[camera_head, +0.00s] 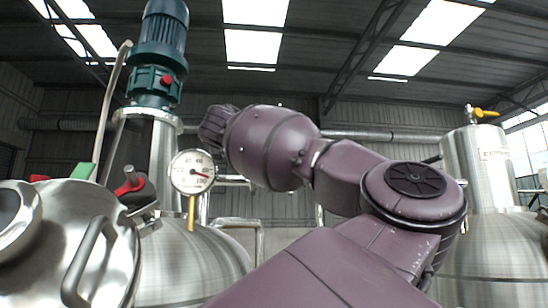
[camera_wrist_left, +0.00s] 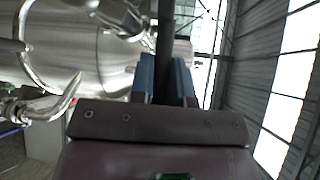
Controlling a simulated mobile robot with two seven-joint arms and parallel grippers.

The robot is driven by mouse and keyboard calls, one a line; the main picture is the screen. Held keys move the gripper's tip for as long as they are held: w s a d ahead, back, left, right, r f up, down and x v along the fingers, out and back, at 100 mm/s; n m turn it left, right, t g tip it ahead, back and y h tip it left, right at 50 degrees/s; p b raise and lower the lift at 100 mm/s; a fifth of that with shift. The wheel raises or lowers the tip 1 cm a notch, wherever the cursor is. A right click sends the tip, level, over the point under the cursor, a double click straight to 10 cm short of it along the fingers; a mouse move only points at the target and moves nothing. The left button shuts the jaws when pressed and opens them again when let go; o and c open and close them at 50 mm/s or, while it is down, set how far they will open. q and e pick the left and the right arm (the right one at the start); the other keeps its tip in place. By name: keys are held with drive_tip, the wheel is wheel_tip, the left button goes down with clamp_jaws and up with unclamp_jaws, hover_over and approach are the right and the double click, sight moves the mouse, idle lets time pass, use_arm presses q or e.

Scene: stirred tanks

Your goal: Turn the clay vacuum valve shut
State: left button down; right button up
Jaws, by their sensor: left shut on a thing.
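In the left wrist view my left gripper (camera_wrist_left: 164,66) has its two blue-grey fingers closed on a dark, narrow bar (camera_wrist_left: 165,25) that runs up between them. I cannot tell from its colour whether this bar is the clay vacuum valve's handle. In the head view a purple arm of mine crosses the middle, and no gripper fingers show there. A red-handled valve (camera_head: 131,182) sits at the left beside a round gauge (camera_head: 193,171). A yellow-handled valve (camera_head: 484,113) sits on top of the right tank. No handle is clearly clay-coloured.
A steel tank (camera_head: 205,262) with a green motor (camera_head: 160,50) stands at the left, with an open steel lid (camera_head: 105,240) in front. Another steel tank (camera_head: 490,265) stands at the right. Steel pipes and a vessel (camera_wrist_left: 75,55) are close to the left gripper.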

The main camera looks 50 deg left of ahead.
use_arm(q)
drive_tip(key=c, duration=1.4)
unclamp_jaws()
